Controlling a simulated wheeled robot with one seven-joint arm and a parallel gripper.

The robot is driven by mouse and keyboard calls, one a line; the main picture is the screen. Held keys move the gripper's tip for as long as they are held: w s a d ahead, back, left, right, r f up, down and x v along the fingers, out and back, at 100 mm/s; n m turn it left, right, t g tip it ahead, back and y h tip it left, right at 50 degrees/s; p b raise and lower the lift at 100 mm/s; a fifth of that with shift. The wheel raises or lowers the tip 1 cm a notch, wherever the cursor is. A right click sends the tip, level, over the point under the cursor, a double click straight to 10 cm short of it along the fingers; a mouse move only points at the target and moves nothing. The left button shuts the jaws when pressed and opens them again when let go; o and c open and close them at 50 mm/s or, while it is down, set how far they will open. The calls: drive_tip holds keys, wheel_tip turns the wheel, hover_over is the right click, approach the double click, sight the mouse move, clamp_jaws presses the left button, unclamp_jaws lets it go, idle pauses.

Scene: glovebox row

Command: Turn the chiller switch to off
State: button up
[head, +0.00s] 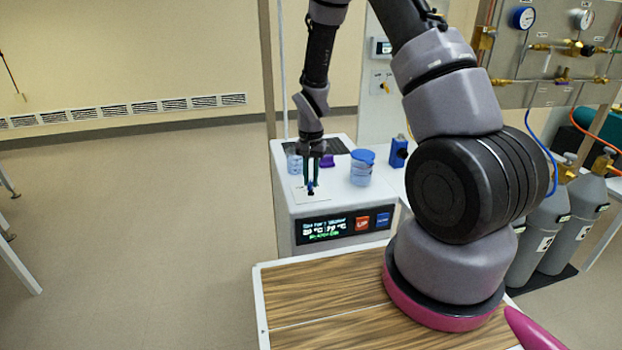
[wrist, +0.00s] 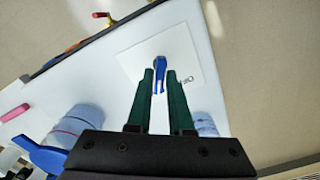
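The chiller (head: 340,212) is a white box with a lit display, standing left of centre in the head view. Its switch is a blue lever (wrist: 160,76) on a square white plate (wrist: 135,62) on the top. In the wrist view an "O…" label, only partly readable, is on the plate to the right of the lever. My gripper (head: 311,183) points down at the plate. Its two green fingers (wrist: 160,85) stand one on each side of the lever and appear closed against it. In the head view the fingers mostly hide the lever.
A blue-lidded container (head: 362,168) stands on the chiller top right of my gripper, and another container (head: 294,163) stands close on the left. A purple item (head: 327,160) lies behind. A wood-topped surface (head: 320,295) is in front. Gas cylinders (head: 585,215) stand right.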

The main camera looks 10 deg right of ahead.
clamp_jaws()
drive_tip(key=shift+a+n, duration=0.1)
drive_tip(key=shift+n, duration=2.8)
drive_tip(key=o, duration=0.6)
unclamp_jaws()
